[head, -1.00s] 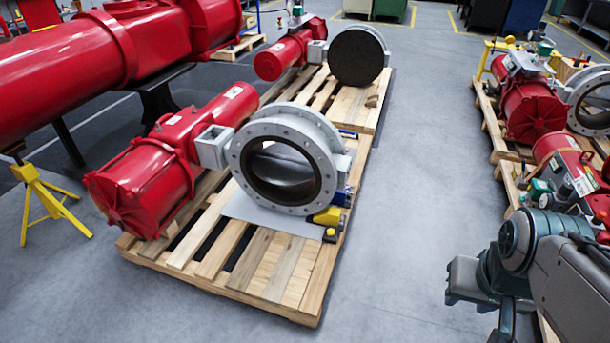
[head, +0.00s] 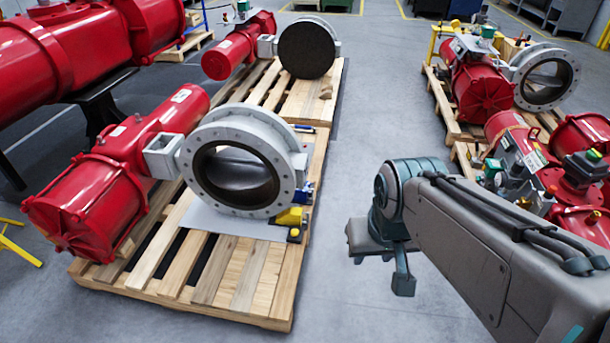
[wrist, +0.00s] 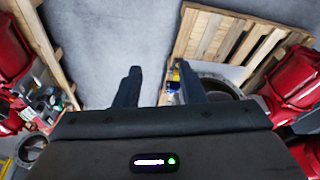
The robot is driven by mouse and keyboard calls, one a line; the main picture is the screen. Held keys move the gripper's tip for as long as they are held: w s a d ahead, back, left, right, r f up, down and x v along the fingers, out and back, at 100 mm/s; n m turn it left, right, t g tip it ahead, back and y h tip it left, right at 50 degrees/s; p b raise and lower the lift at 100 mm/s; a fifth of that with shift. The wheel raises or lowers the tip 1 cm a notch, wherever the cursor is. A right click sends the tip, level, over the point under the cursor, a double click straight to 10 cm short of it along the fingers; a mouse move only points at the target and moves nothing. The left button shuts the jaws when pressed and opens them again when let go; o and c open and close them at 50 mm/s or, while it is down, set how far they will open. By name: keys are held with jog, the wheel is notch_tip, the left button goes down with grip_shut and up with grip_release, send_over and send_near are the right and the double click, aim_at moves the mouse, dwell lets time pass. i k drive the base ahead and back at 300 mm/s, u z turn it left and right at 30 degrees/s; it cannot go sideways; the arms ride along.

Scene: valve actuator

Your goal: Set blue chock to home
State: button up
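The blue chock (head: 304,192) is at the right side of the grey flanged valve (head: 236,165) on the near pallet, just behind a yellow chock (head: 289,216). The valve and the yellow chock partly hide it. My gripper (head: 388,262) is to the right of that pallet, over the floor, apart from the chocks. In the wrist view my gripper (wrist: 160,82) has its two dark fingers wide apart with nothing between them but floor and the pallet edge. The yellow and blue bits by the valve show small next to the right finger. I cannot make out a home mark.
The near pallet (head: 235,300) carries the valve and a red actuator (head: 85,205). A second pallet (head: 315,105) with another valve stands behind. More red actuators (head: 480,85) on pallets stand at right. Grey floor (head: 370,130) between the rows is clear.

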aim_at(301, 196)
jog(key=z, duration=0.6)
jog(key=i, duration=1.15)
jog(key=z, duration=0.5)
jog(key=i, duration=1.45)
jog(key=u, duration=1.45)
jog(key=i, duration=0.9)
jog(key=u, duration=0.95)
